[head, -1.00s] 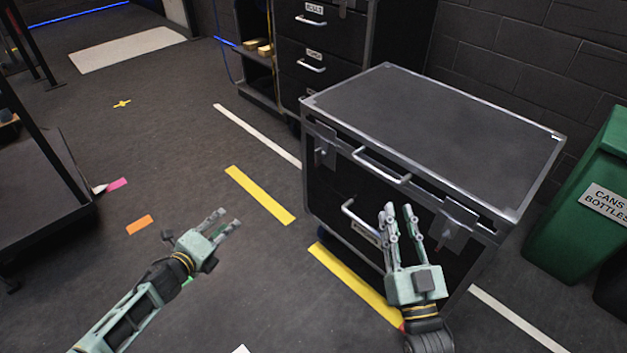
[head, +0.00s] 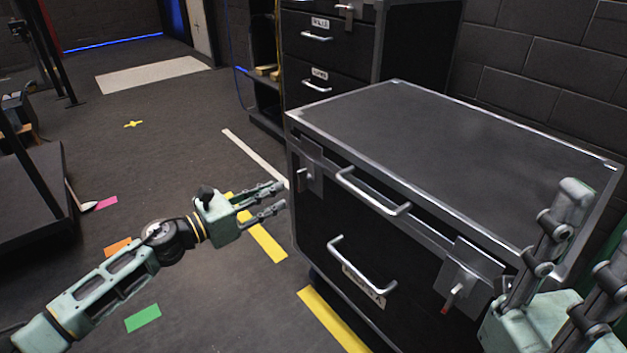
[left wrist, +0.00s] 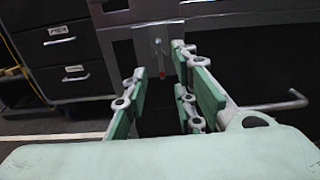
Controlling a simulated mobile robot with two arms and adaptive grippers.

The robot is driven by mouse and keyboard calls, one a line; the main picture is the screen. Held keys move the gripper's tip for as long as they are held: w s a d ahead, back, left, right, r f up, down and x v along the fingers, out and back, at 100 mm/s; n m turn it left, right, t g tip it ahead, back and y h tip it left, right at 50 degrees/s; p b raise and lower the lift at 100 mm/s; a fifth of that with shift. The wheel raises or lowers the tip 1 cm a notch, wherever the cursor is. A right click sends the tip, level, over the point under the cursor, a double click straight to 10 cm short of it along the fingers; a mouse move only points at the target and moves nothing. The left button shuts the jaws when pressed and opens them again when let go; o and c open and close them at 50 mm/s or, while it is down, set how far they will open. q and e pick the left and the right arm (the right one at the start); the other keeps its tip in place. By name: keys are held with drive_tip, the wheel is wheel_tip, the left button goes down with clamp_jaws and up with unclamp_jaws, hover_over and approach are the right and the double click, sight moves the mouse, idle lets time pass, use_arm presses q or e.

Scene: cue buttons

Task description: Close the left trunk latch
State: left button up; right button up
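The black trunk (head: 450,140) with silver edges stands at the centre right, its lid down. Its left trunk latch (head: 309,172) is a metal plate with a small red-tipped lever on the front, near the left corner. The latch (left wrist: 158,42) also shows in the left wrist view, ahead of and between the fingers. My left gripper (head: 280,198) is open and empty, fingers pointing at the trunk front just left of and below the latch, apparently not touching it. My right gripper (head: 590,236) is open and empty near the trunk's right front corner.
A right latch (head: 466,275) with a red-tipped lever hangs on the trunk front. Two handles, the upper (head: 372,192) and the lower (head: 360,265), stick out between the latches. A drawer cabinet (head: 330,60) stands behind. The floor at left has coloured tape and is mostly clear.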

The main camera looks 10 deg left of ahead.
sight(298, 180)
use_arm(q)
drive_tip(key=shift+b+x, duration=0.55)
drive_tip(key=shift+x, duration=3.35)
drive_tip(key=shift+s, duration=0.1)
drive_tip(key=shift+c, duration=0.5)
clamp_jaws()
